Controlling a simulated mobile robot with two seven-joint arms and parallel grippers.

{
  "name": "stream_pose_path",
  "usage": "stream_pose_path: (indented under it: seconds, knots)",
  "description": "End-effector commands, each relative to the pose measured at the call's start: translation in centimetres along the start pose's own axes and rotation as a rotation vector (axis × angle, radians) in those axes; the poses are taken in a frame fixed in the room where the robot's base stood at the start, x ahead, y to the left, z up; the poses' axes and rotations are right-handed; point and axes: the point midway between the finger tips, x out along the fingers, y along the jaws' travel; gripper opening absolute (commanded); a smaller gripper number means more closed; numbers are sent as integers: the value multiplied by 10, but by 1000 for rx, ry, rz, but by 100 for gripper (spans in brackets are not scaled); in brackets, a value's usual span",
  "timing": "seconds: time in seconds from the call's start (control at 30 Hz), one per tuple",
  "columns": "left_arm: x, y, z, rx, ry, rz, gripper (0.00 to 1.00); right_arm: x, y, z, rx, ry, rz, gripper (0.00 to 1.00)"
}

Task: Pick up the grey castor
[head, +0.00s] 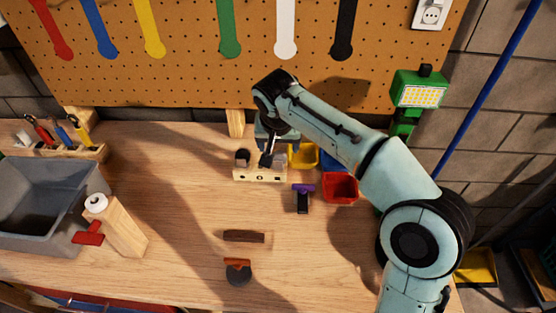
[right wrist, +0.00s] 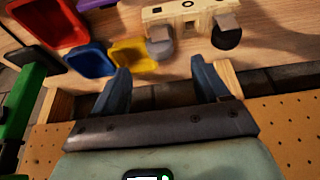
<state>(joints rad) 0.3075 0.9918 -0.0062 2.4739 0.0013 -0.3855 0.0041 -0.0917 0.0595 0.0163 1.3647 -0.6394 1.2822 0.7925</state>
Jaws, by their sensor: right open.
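A wooden block with holes (head: 260,176) stands near the back of the workbench. In the right wrist view, a grey, rounded piece that looks like the grey castor (right wrist: 159,47) sits at the near side of this block (right wrist: 190,12), with a dark one (right wrist: 227,38) beside it. The dark one also shows in the head view (head: 242,157). My right gripper (head: 268,158) points down at the block and hides part of it. In the right wrist view, its open fingers (right wrist: 161,70) are empty, with the grey piece just beyond the gap between them. My left gripper is out of view.
Red (head: 341,188), yellow (head: 303,155) and blue bins stand right of the block. A purple-topped tool (head: 303,197) lies before them. A brown bar (head: 244,236) and an orange-and-dark item (head: 238,271) lie nearer. A grey tub (head: 45,240) is left; the pegboard (head: 200,80) rises behind.

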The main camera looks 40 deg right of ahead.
Motion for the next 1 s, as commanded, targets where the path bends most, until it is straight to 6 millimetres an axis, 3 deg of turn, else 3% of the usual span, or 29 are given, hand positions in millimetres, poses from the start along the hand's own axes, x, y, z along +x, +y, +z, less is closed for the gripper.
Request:
stream_pose_path:
  seconds: [0.6, 0.9, 1.0]
  knots:
    - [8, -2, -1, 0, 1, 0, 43, 72, 2, -2, -2, -2, 1, 74]
    - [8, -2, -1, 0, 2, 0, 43, 75, 2, -3, -1, 0, -1, 74]
    - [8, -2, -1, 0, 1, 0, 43, 75, 2, -3, -1, 0, -1, 42]
